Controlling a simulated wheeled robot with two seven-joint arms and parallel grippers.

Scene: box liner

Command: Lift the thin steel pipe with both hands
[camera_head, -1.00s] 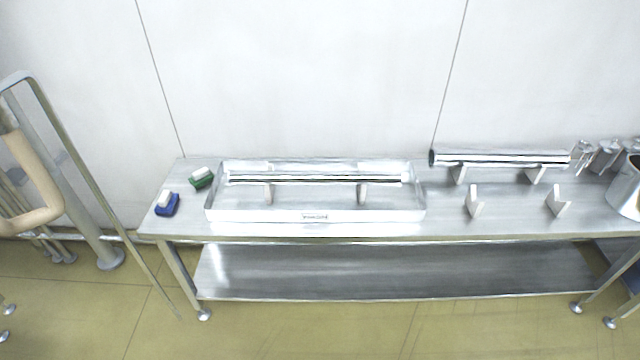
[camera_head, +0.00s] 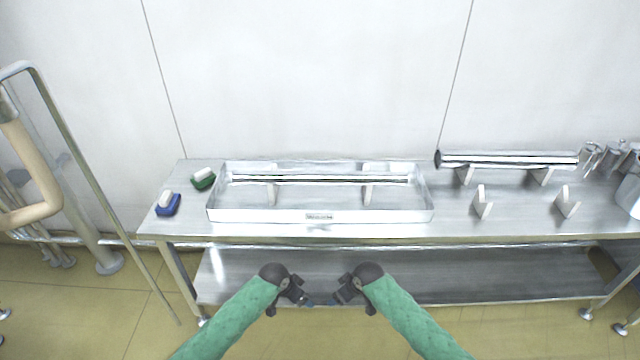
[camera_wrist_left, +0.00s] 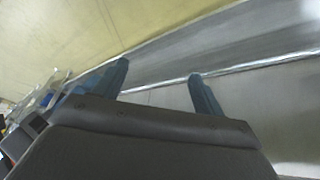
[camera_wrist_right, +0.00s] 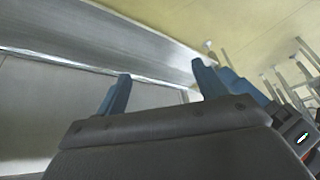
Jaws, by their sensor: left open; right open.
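The thin steel pipe (camera_head: 320,178) lies level across two small supports inside a shallow steel tray (camera_head: 320,216) on the steel table. My left gripper (camera_head: 306,302) is in front of the table, below the height of its top in the picture, open and empty. It also shows in the left wrist view with its blue fingers apart (camera_wrist_left: 158,80). My right gripper (camera_head: 335,302) is close beside it, also open and empty. Its blue fingers are apart in the right wrist view (camera_wrist_right: 160,85). Neither gripper touches the pipe.
A thicker pipe (camera_head: 510,158) rests on supports to the right, with two empty supports (camera_head: 567,202) before it. A blue brush (camera_head: 168,206) and a green brush (camera_head: 203,180) lie left of the tray. A lower shelf (camera_head: 450,275) runs under the table. A wall stands behind.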

